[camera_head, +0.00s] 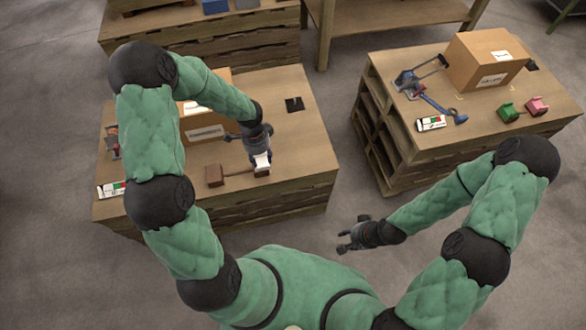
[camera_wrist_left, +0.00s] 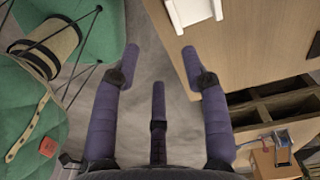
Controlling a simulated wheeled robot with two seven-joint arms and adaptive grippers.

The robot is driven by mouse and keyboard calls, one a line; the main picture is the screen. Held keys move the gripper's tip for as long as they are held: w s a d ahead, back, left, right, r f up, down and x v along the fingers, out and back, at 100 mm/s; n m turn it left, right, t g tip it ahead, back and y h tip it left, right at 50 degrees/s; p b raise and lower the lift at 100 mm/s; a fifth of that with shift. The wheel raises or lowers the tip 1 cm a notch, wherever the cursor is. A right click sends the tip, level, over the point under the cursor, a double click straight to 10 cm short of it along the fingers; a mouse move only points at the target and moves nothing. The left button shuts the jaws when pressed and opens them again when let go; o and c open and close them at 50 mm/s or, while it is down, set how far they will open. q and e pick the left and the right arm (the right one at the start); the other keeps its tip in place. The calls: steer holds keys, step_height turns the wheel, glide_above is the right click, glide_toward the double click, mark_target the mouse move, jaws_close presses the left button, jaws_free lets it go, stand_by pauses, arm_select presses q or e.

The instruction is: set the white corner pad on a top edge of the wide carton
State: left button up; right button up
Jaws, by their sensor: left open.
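The white corner pad (camera_head: 262,160) stands on the left pallet-style table, near its front right; it also shows at the top edge of the left wrist view (camera_wrist_left: 195,10), partly cut off. My left gripper (camera_head: 255,142) is open and empty, close to the pad, overlapping it in the head view; its spread fingers also show in the left wrist view (camera_wrist_left: 162,55). A cardboard carton (camera_head: 203,130) on the same table is partly hidden by my left arm. Another carton (camera_head: 488,62) stands on the right table. Which is the wide one is unclear. My right gripper (camera_head: 354,235) is open and empty over the floor.
A brown pad (camera_head: 214,176) lies left of the white one. A labelled white item (camera_head: 111,189) lies at the left table's edge (camera_head: 290,192). The right table (camera_head: 455,147) holds a blue-handled tool (camera_head: 432,98), a green pad (camera_head: 508,113) and a pink pad (camera_head: 537,106). Floor between tables is clear.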

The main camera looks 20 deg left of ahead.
arm_select(q)
steer(key=b, duration=0.3)
glide_above(264, 167)
steer(key=shift+m, duration=0.3)
steer(key=f, duration=0.5)
steer(key=shift+s+f, duration=0.2)
steer(key=shift+s, duration=0.05)
steer(key=f+b, duration=0.1)
steer(key=f, duration=0.2)
steer(key=f+b, duration=0.1)
steer(key=f, duration=0.1)
steer(key=shift+w+a+b, duration=0.1)
steer(key=shift+w+b, duration=0.15)
steer(key=shift+b, duration=0.1)
steer(key=shift+r, duration=0.1)
arm_select(e)
steer(key=f, duration=0.4)
steer(key=d+f, duration=0.1)
steer(key=shift+s+f, duration=0.1)
steer(key=shift+f, duration=0.3)
arm_select(q)
jaws_close()
